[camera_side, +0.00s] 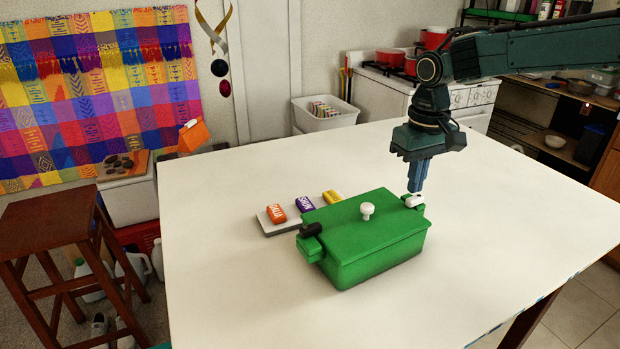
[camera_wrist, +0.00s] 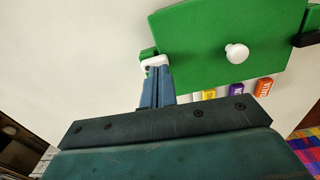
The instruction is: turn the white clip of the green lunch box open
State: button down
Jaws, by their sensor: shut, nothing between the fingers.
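The green lunch box (camera_side: 372,258) stands on the white table with its lid down and a white knob (camera_side: 367,210) on top. The white clip (camera_side: 412,201) is at its right end, and a black clip (camera_side: 311,230) is at its left end. My gripper (camera_side: 416,190) points down, shut and empty, with its fingertips right at the white clip. In the wrist view the fingertips (camera_wrist: 158,70) overlap the white clip (camera_wrist: 152,62), so part of it is hidden. I cannot tell whether they touch.
A grey tray (camera_side: 268,224) behind the lunch box holds an orange block (camera_side: 276,206), a purple block (camera_side: 304,203) and a yellow block (camera_side: 332,197). The table (camera_side: 230,300) is clear at the front left and on the right. A wooden stool (camera_side: 50,226) stands left of it.

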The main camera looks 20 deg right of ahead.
jog(key=shift+f, duration=0.8)
dwell(1.0)
jog(key=shift+r, duration=0.25)
jog(key=shift+s+a, duration=0.15)
jog(key=shift+s, duration=0.75)
jog(key=shift+s, duration=0.65)
jog(key=shift+f, duration=0.6)
dwell(1.0)
